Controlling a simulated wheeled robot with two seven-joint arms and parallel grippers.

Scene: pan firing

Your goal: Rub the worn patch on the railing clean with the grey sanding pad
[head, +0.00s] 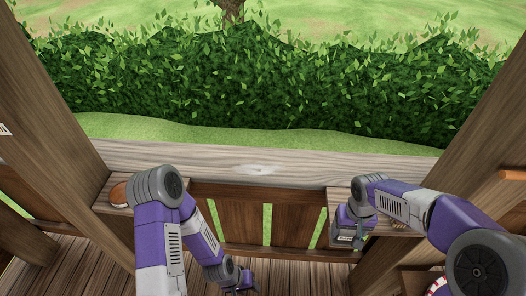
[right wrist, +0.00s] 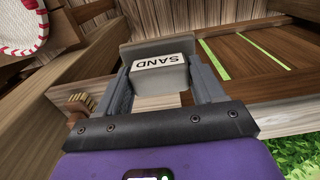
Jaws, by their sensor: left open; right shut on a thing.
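The railing (head: 330,165) runs across the head view as a broad wooden beam, with a pale, whitish worn patch (head: 258,169) near its middle. My right gripper (head: 348,238) is low on the near side of the railing, right of the patch and apart from it. It is shut on the grey sanding pad (right wrist: 160,80), whose white label reads SAND, in the right wrist view; the pad sits between both fingers. My left gripper (head: 239,286) hangs low near the floor at the bottom of the head view, open and empty.
A small shelf at the left (head: 102,204) holds a round orange-brown thing (head: 118,194). Another shelf is by my right arm, with a bristled brush (right wrist: 80,101) near it. Wooden posts stand at both sides. A red-and-white thing (head: 438,286) is at lower right. The railing top looks clear.

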